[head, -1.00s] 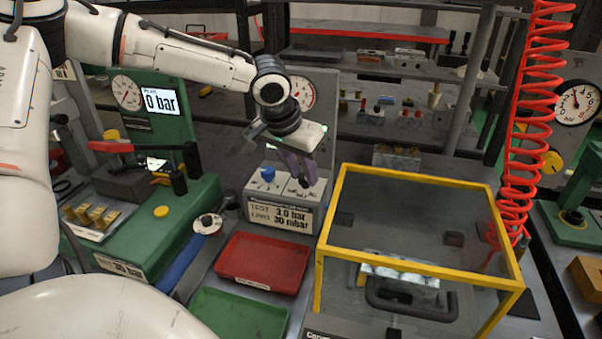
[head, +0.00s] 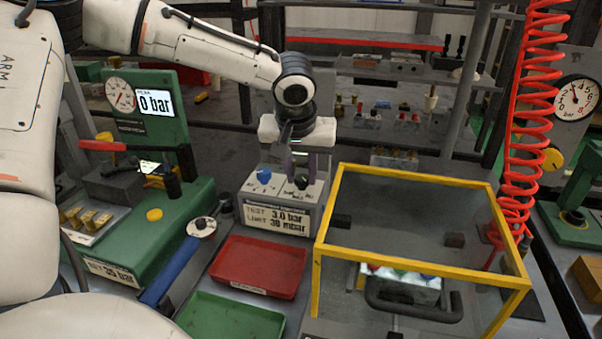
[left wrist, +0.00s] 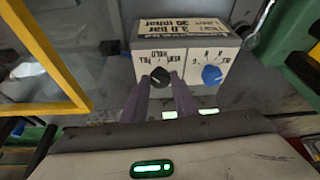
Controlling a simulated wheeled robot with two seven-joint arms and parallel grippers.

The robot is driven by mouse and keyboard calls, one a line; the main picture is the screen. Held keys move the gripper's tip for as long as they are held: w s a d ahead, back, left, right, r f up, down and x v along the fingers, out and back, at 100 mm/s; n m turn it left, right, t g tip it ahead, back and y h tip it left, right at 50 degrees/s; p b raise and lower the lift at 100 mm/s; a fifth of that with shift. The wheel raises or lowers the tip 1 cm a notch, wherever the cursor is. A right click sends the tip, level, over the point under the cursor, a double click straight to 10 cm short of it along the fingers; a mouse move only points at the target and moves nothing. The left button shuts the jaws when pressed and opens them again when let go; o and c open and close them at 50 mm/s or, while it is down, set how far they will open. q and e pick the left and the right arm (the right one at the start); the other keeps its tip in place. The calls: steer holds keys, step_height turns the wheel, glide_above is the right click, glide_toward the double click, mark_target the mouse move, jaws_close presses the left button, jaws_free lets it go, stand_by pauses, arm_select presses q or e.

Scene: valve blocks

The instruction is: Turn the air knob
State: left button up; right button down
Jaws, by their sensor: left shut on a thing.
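The test box (head: 277,220) is a pale block with two knobs on its top and a label reading 3.0 bar. Its black knob (head: 301,183), marked with vent, hold and fill positions, is at the right; its blue knob (head: 264,175) is at the left. My left gripper (head: 298,178) reaches down from above with its purple fingers shut on the black knob. In the left wrist view the black knob (left wrist: 160,76) sits between the fingertips, and the blue knob (left wrist: 211,74) is clear to the right. My right gripper is out of view.
A yellow-framed clear guard (head: 415,180) stands close to the right of the test box. A red tray (head: 258,266) and a green tray (head: 232,316) lie in front. A green gauge stand (head: 150,115) reads 0 bar at the left. A red coiled hose (head: 515,130) hangs at the right.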

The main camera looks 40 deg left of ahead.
arm_select(q)
steer(key=o, duration=1.1)
steer(key=shift+c, duration=0.2)
steer(key=p+v, duration=0.1)
steer(key=v, duration=0.9)
steer(key=shift+r, duration=0.2)
steer(key=shift+f, duration=0.1)
